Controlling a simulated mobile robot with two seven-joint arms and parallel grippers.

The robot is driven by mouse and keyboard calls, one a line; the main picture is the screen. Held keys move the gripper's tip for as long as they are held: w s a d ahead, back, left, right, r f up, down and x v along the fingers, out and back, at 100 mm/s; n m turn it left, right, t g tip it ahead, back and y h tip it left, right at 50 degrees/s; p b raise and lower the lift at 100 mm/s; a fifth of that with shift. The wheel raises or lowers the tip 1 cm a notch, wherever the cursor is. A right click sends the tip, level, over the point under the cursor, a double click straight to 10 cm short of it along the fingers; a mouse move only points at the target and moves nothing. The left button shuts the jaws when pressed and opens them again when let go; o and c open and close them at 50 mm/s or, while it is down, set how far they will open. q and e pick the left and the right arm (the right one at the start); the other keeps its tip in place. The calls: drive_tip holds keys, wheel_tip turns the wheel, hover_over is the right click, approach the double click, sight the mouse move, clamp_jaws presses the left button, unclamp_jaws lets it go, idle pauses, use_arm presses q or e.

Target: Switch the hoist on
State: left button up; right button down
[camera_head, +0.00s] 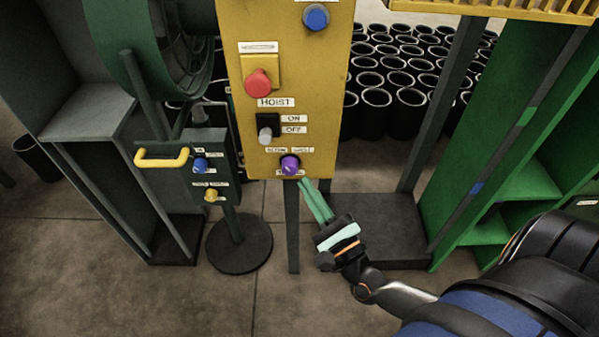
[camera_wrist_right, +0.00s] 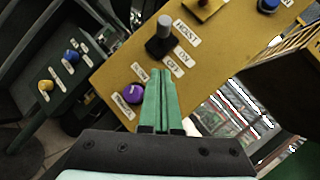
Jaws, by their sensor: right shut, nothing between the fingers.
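The hoist switch (camera_head: 267,127) is a lever with a grey tip on a black plate, under the HOIST label on a yellow panel (camera_head: 234,60). ON and OFF labels are at its right. In the head view its tip appears level with OFF. It also shows in the right wrist view (camera_wrist_right: 159,46), beyond the fingertips. My right gripper (camera_head: 304,182) is shut and empty, with green fingers pointing up at the panel's lower edge, below and right of the switch. The fingers also show in the right wrist view (camera_wrist_right: 160,75); they appear apart from the switch. My left gripper is out of view.
A purple knob (camera_head: 290,165) sits close to my fingertips. A red button (camera_head: 257,84) and a blue knob (camera_head: 316,17) are higher on the panel. A dark control box (camera_head: 222,150) with a yellow handle (camera_head: 161,157) stands left. A green shelf (camera_head: 529,181) stands right.

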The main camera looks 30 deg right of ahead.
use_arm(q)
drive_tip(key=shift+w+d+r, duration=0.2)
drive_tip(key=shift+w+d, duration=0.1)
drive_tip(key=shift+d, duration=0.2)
use_arm(e)
drive_tip(key=shift+v, duration=2)
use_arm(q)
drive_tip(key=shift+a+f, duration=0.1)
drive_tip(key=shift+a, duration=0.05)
use_arm(e)
drive_tip(key=s+a+f+n+g+y+p, duration=0.2)
drive_tip(key=a+f+n+g+y+p, duration=0.45)
drive_tip(key=n, duration=1.05)
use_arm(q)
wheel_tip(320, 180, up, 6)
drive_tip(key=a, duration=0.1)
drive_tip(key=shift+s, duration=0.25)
use_arm(e)
drive_tip(key=s+a+f+n+g+h, duration=0.1)
drive_tip(key=s+f+n+g+h, duration=0.3)
drive_tip(key=f+n, duration=0.3)
drive_tip(key=s+n+g, duration=0.1)
drive_tip(key=n, duration=0.4)
drive_tip(key=shift+s, duration=0.35)
